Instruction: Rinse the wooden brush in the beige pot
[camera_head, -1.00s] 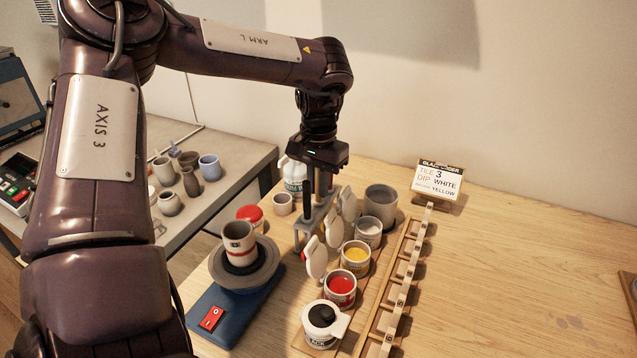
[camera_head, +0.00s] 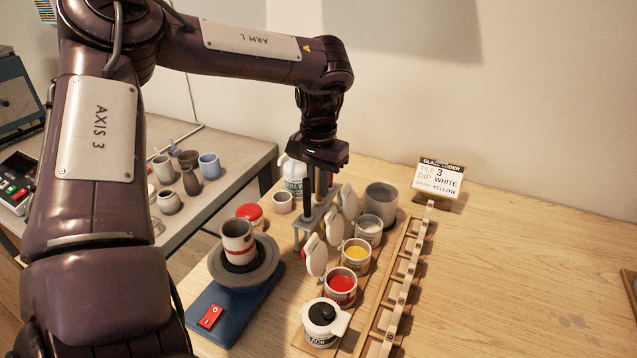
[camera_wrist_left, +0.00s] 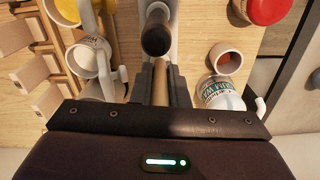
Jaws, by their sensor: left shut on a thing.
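My left gripper (camera_head: 320,178) points down over the grey tool rack (camera_head: 312,222). In the left wrist view its fingers (camera_wrist_left: 160,92) are shut on the wooden brush, whose pale brown handle (camera_wrist_left: 160,76) shows between them. The brush's lower end is hidden, and it appears to stand in the rack. A dark-ended tool (camera_wrist_left: 156,36) stands just beside it. A large grey-beige pot (camera_head: 381,200), the likely beige pot, stands right of the rack, behind the paint pots. My right gripper is not in view.
A banded cup (camera_head: 238,240) sits on the wheel (camera_head: 262,262) at left.

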